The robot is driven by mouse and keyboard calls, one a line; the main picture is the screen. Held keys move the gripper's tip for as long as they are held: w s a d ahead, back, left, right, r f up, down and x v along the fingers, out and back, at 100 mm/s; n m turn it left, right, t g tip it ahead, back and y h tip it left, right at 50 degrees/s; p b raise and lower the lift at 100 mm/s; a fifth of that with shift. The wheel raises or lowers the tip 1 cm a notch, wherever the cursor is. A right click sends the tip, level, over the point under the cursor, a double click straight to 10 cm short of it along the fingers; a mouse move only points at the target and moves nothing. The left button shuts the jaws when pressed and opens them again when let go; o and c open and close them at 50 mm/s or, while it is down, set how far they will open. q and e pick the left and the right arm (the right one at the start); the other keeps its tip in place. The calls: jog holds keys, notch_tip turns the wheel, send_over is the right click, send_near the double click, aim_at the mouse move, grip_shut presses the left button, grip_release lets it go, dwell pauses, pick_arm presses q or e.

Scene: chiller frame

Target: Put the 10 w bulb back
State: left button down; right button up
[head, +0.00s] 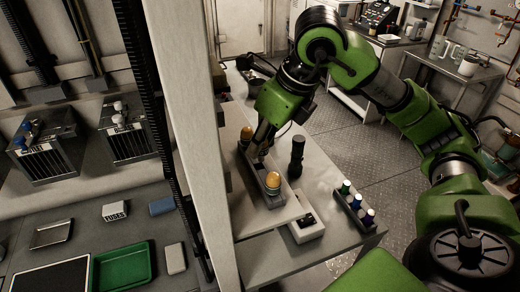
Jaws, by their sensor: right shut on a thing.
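My right gripper (259,153) points down over a long grey holder (270,199) on the bench right of the pale post. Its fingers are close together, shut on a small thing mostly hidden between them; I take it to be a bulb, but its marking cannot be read. One amber bulb (273,180) stands upright at the near end of the holder, just in front of the fingers. Another amber bulb (246,133) stands at the far end, behind and left of them. No wattage label is readable. My left gripper is not in view.
A black torch-like cylinder (297,155) stands close right of the gripper. A white box with a black top (306,226) and a rack (354,212) with green, blue and white-capped vials are nearer. The pale post (189,120) stands left. A green tray (123,266) lies beyond it.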

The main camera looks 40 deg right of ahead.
jog(key=x, duration=0.1)
jog(key=p+x, duration=0.1)
jog(key=x, duration=0.1)
jog(key=shift+s+d+f, duration=0.1)
jog(key=shift+s, duration=0.2)
jog(key=shift+f, duration=0.35)
jog(key=o, duration=0.9)
jog(key=shift+o, duration=0.2)
jog(key=shift+r, duration=0.25)
jog(key=b+v, duration=0.1)
jog(key=v, duration=1)
jog(key=shift+s+r, duration=0.15)
jog(key=shift+r, duration=0.2)
